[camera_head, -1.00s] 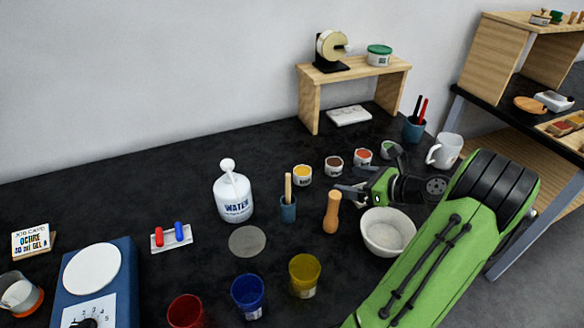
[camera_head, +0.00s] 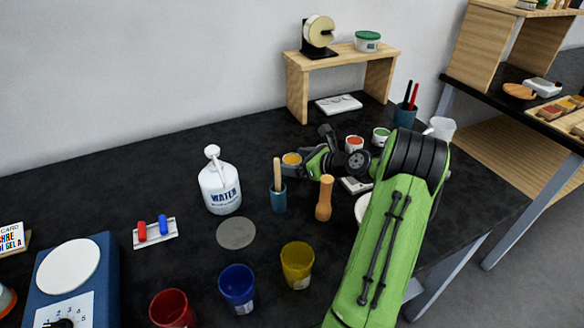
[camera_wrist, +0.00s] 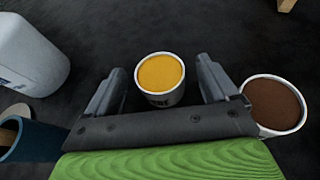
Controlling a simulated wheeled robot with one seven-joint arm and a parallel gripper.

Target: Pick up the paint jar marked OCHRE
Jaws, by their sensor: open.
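The paint jar with yellow-orange paint (camera_wrist: 161,74) stands upright on the black table, between and just ahead of my open fingers in the wrist view. Dark lettering on its front is mostly hidden, so I cannot read it. It also shows in the head view (camera_head: 291,159), partly behind my gripper (camera_head: 311,150). My gripper (camera_wrist: 160,92) is open and empty. A jar of brown paint (camera_wrist: 275,104) stands close beside the right finger, with part of a label showing.
The white water bottle (camera_head: 220,188) and teal cup with a stick (camera_head: 278,198) stand left of my gripper. A wooden-handled tool (camera_head: 324,198) stands near it. Red (camera_head: 355,143) and green (camera_head: 381,136) paint jars are to the right. A wooden shelf (camera_head: 340,62) stands behind.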

